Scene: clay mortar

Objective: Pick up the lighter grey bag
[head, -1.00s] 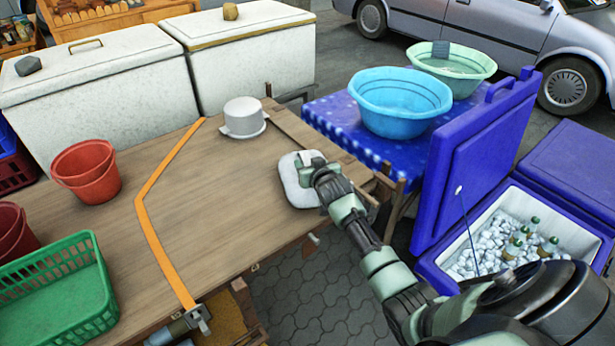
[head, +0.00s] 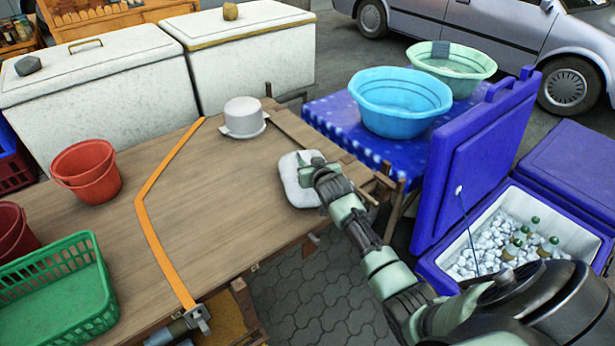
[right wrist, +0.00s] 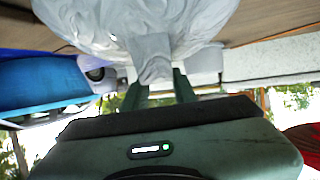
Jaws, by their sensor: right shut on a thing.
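The light grey bag (head: 293,182) is at the right edge of the wooden table in the head view, partly covered by my right gripper. My right gripper (head: 312,164) comes in from the right and is shut on the bag. In the right wrist view the bag (right wrist: 105,20) fills the top, and a pinched fold of it sits between the two green fingers of the gripper (right wrist: 157,82). I cannot tell whether the bag touches the table.
The wooden table (head: 215,190) carries a white pot (head: 243,115), red buckets (head: 87,170) and a green basket (head: 55,290). An orange strap (head: 150,215) crosses it. Blue and green basins (head: 400,105) stand behind right. An open blue cooler (head: 440,270) holds ice and bottles.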

